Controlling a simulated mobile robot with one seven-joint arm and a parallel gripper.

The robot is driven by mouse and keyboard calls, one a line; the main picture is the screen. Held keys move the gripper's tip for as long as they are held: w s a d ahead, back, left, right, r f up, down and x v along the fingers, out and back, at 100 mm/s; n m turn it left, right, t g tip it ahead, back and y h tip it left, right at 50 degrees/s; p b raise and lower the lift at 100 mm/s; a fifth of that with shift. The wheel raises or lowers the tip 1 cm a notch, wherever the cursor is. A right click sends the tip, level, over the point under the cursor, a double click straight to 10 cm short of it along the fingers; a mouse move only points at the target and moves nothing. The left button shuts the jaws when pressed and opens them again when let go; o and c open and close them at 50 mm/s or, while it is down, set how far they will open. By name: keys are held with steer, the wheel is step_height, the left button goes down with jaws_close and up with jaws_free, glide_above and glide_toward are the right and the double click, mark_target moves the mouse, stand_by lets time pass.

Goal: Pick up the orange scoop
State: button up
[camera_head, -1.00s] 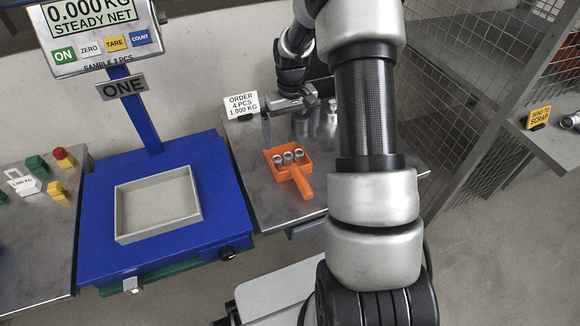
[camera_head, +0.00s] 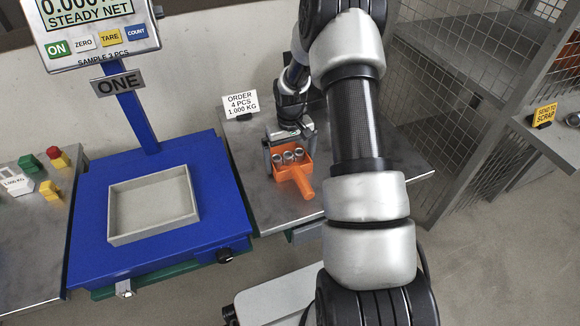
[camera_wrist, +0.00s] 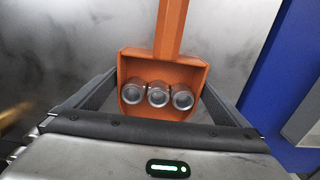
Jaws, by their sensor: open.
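The orange scoop (camera_head: 294,173) lies on the steel table right of the blue scale, its handle pointing toward the front. Three round metal castings sit in its pan; they show side by side in the wrist view (camera_wrist: 158,95). My gripper (camera_head: 289,155) is at the far end of the scoop, jaws spread. In the wrist view the open fingers reach along the left and right sides of the scoop's pan (camera_wrist: 165,66), with the handle pointing away from my gripper. I cannot tell whether the fingers touch the pan.
A blue scale (camera_head: 84,220) with an empty grey tray (camera_head: 112,215) stands to the left. An order card (camera_head: 241,105) stands behind the scoop. Wire mesh fencing (camera_head: 480,120) rises to the right. The steel table (camera_head: 262,212) is bare around the handle.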

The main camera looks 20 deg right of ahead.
steer(key=shift+r, duration=0.1)
steer(key=c, duration=0.9)
steer(key=shift+r, duration=0.1)
